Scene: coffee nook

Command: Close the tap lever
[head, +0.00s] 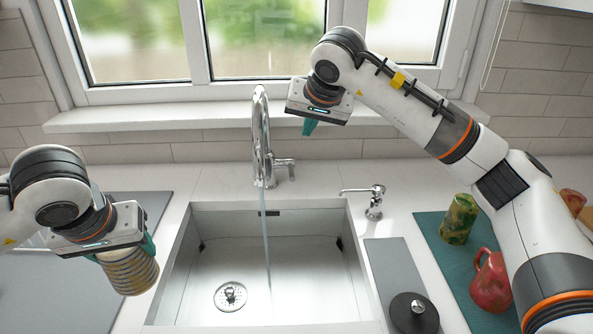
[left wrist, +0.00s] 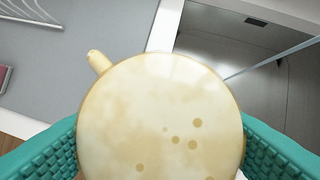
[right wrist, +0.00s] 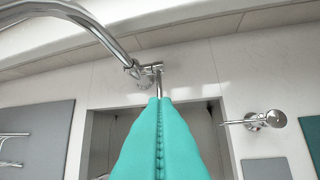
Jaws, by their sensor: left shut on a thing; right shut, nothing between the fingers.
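The chrome tap (head: 261,135) stands behind the sink, and a thin water stream (head: 267,240) runs from it into the basin. Its lever (head: 284,163) sticks out to the right of the tap's body. The lever also shows in the right wrist view (right wrist: 151,69), just beyond my fingertips. My right gripper (head: 310,128) is shut and empty, up and to the right of the lever, apart from it in the head view. My left gripper (head: 122,252) is shut on a striped tan mug (head: 130,272), left of the sink. A spotted cream round face of the mug fills the left wrist view (left wrist: 165,125).
The sink (head: 210,265) is empty apart from its strainer. A soap dispenser (head: 374,203) stands at its right rear corner. A green patterned cup (head: 459,220) and a red mug (head: 490,282) stand on a teal mat (head: 440,250). A black-lidded round object (head: 413,314) sits at front right.

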